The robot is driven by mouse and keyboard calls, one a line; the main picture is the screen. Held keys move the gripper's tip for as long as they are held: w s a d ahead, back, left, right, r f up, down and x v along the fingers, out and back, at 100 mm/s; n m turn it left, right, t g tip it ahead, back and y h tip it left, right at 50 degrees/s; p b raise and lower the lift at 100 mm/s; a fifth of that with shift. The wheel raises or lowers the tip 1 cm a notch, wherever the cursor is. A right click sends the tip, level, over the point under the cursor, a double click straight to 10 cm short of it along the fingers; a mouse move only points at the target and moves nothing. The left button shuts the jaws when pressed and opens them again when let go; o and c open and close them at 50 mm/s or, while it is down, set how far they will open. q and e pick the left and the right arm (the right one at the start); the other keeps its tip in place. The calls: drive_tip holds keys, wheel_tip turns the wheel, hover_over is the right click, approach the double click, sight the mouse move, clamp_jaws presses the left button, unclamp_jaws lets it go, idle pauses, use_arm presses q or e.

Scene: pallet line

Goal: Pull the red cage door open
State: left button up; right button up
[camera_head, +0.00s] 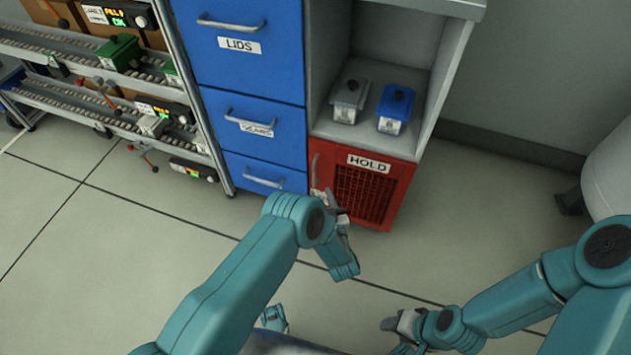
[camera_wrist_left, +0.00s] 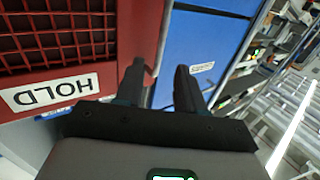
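The red cage door (camera_head: 398,190) with a dark mesh and a HOLD label is closed, low in the cabinet below an open shelf. It also shows in the left wrist view (camera_wrist_left: 120,20), with its label upside down. A grey upright handle (camera_head: 315,170) is at the door's left side. My left gripper (camera_head: 325,196) is at the lower end of this handle, its fingers partly hidden by the wrist. In the left wrist view its two dark fingers (camera_wrist_left: 160,76) are apart, over the seam between red door and blue drawers. My right gripper (camera_head: 398,325) is low at right, away from the door.
Blue drawers (camera_head: 250,60) with grey handles stand left of the door. The shelf above holds a grey-lidded container (camera_head: 348,101) and a blue-lidded one (camera_head: 395,108). A roller rack (camera_head: 90,50) is at far left. Floor (camera_head: 470,225) right of the door is clear.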

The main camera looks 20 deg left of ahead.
sight(314, 175)
use_arm(q)
drive_tip(key=b+x, duration=0.1)
drive_tip(key=x, duration=0.5)
drive_tip(key=shift+w+a+f+b, duration=0.1)
drive_tip(key=shift+w+b, duration=0.05)
drive_tip(key=shift+b, duration=0.25)
drive_tip(key=shift+w+a, duration=0.25)
drive_tip(key=shift+w, duration=0.2)
drive_tip(key=shift+c, duration=0.3)
clamp_jaws()
